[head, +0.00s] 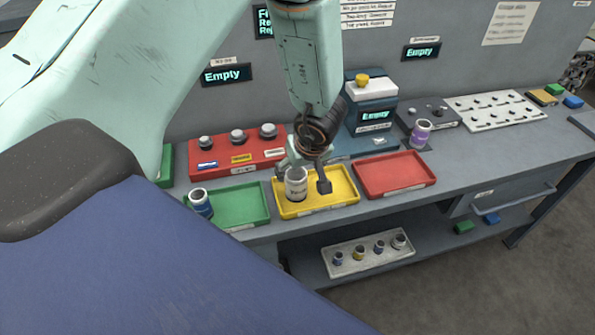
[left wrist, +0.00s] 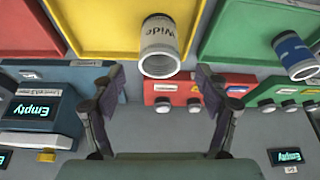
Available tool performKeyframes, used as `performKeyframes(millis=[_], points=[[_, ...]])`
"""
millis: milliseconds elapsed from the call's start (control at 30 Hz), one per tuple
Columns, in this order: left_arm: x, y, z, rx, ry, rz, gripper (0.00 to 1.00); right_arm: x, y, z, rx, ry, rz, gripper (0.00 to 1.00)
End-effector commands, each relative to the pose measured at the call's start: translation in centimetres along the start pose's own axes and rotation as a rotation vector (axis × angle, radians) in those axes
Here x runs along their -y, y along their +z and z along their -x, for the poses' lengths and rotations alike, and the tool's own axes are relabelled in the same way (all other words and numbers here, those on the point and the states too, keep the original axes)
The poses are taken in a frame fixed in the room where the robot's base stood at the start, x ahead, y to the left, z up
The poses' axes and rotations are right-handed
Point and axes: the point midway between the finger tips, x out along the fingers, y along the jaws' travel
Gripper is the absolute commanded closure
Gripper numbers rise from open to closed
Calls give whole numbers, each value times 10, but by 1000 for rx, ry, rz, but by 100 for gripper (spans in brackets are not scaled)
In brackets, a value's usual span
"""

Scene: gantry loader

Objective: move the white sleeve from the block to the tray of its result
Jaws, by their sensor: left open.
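The white sleeve (head: 297,186) stands upright in the yellow tray (head: 340,199), toward its left side. In the left wrist view the sleeve (left wrist: 160,45) shows the word "Wide" and an open end, with the yellow tray (left wrist: 95,25) behind it. My left gripper (head: 305,176) is over the yellow tray, its fingers spread. In the left wrist view the fingers of the gripper (left wrist: 160,78) are well apart with a clear gap between them, and the sleeve is just beyond that gap, apart from both. My right gripper is not in view.
A green tray (head: 240,207) is left, with a blue-banded sleeve (head: 200,203) at its left edge; a red tray (head: 396,174) is right. Behind stand a red box with knobs (head: 238,155), a dark "Empty" display unit (head: 370,118) and a grey block (head: 437,112) near a purple sleeve (head: 420,133).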

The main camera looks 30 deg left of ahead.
Motion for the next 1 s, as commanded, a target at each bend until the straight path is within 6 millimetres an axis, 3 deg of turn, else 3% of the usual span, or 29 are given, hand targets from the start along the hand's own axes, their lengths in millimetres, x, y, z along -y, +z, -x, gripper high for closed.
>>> performKeyframes(millis=[33,200,500,733,1000], points=[[0,-2,16,-3,1,-1,25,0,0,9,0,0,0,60],[0,-2,48,-2,1,-1,25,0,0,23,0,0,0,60],[0,-1,68,-1,0,0,25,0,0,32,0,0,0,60],[12,6,60,2,-25,-37,25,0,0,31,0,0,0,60],[86,49,16,8,-137,-333,25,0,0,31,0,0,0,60]])
